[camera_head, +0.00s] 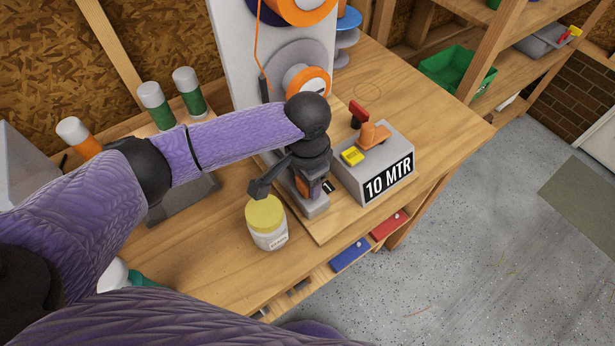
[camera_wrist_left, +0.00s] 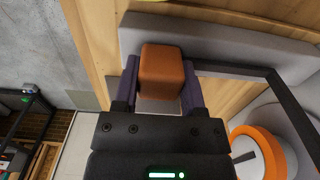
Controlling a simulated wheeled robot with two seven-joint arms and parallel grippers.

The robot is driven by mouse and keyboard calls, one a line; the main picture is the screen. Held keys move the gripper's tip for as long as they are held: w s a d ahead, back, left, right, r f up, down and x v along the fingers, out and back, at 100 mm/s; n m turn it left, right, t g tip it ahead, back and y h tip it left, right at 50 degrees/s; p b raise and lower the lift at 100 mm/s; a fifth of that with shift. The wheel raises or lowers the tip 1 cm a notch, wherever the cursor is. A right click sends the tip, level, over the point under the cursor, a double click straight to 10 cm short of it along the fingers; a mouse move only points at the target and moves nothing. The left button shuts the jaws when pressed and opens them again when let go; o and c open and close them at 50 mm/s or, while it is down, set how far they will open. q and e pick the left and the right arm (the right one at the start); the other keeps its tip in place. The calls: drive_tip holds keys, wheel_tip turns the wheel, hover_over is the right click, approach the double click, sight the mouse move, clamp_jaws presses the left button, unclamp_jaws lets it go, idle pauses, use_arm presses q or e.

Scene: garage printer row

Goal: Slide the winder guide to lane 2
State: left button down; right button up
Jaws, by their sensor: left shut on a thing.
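The winder guide's orange-brown block shows between the two purple fingers of my left gripper in the wrist view (camera_wrist_left: 162,72). My left gripper (camera_head: 312,184) is shut on this block. In the head view only a small orange part of the guide (camera_head: 301,187) shows under my wrist. A grey rail (camera_head: 316,209) lies beneath the guide on the bench; it shows as a long grey bar in the wrist view (camera_wrist_left: 215,42). A small dark label with white marks sits beside the rail, too small to read. Most of the rail and any lane marks are hidden by my arm. My right gripper is not in view.
A grey "10 MTR" box (camera_head: 376,178) with a red lever and yellow tag stands right of the gripper. A yellow-lidded jar (camera_head: 266,225) stands in front. Spools on a white panel (camera_head: 236,55) stand behind. The bench's right part (camera_head: 447,135) is clear.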

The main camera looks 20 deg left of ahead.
use_arm(q)
drive_tip(key=w+a, duration=0.2)
drive_tip(key=shift+w+a+p, duration=0.1)
drive_tip(key=shift+a+p, duration=0.25)
drive_tip(key=shift+a, duration=0.05)
drive_tip(key=shift+c, duration=0.8)
unclamp_jaws()
wheel_tip(320, 180, up, 10)
drive_tip(key=p, duration=0.3)
